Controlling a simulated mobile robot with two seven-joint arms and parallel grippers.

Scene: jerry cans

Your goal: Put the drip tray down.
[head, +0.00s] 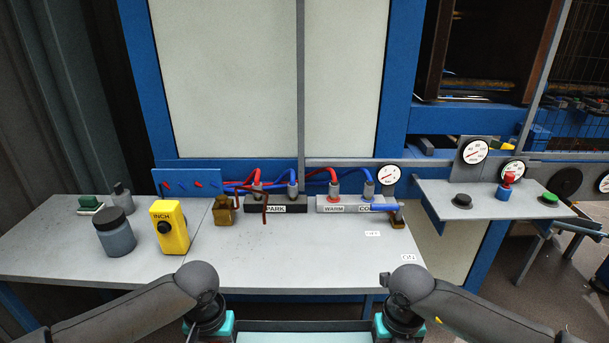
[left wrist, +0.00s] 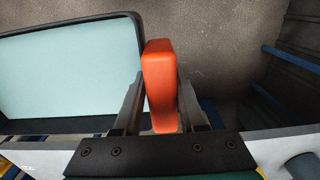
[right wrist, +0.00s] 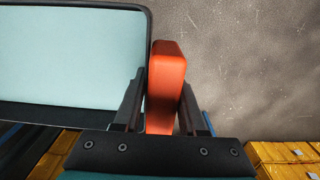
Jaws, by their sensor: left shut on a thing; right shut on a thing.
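The drip tray has a light blue floor and a dark rim. Only a strip of the tray (head: 300,326) shows at the bottom middle of the head view, in front of the bench. Each wrist view shows a larger part of it, on the left (left wrist: 70,68) and (right wrist: 68,55). My left gripper (left wrist: 160,85) is shut on an orange handle (left wrist: 160,65) at one end of the tray. My right gripper (right wrist: 162,88) is shut on the other orange handle (right wrist: 166,65). The tray's underside is hidden.
The grey bench (head: 270,262) has a wide clear front and middle. A dark jar (head: 115,236), a yellow INCH box (head: 170,226), a brass-coloured block (head: 223,210) and hose couplings at PARK (head: 274,208) stand toward its left and back. A side shelf (head: 485,205) holds buttons.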

